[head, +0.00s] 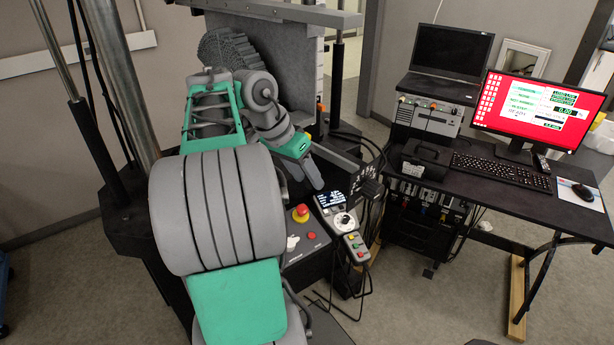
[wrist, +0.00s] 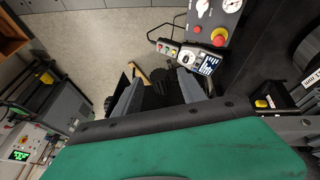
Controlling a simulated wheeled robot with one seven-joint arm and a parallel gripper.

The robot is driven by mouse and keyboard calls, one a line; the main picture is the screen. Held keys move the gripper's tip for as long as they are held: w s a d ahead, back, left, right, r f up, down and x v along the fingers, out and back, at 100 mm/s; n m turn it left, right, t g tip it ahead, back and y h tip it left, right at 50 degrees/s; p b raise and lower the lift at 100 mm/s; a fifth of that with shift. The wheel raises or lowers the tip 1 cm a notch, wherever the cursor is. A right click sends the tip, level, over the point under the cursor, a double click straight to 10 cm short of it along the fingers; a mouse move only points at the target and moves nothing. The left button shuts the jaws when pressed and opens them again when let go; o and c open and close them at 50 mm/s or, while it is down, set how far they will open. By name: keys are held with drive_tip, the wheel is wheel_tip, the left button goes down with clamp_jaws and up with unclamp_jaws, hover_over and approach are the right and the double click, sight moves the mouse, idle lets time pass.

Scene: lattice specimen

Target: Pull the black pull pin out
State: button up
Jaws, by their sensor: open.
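My gripper (head: 308,172) is at the end of the green and grey arm in the head view, above the machine's base near the control panel. In the wrist view my gripper (wrist: 157,86) shows its two grey fingers apart, with dark shapes between and beyond them. I cannot tell whether those shapes are part of the gripper or things behind it. I cannot make out the black pull pin for certain in either view. My arm covers much of the testing machine (head: 290,55) in the head view.
A control panel with a red stop button (head: 300,213) and a handset (head: 355,245) sit just below my gripper. Cables hang at their right. A desk with a red-screened monitor (head: 540,110) and keyboard (head: 500,172) stands at the right. Grey floor is free in front of it.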

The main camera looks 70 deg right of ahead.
drive_tip(key=p+v, duration=0.3)
drive_tip(key=v, duration=0.4)
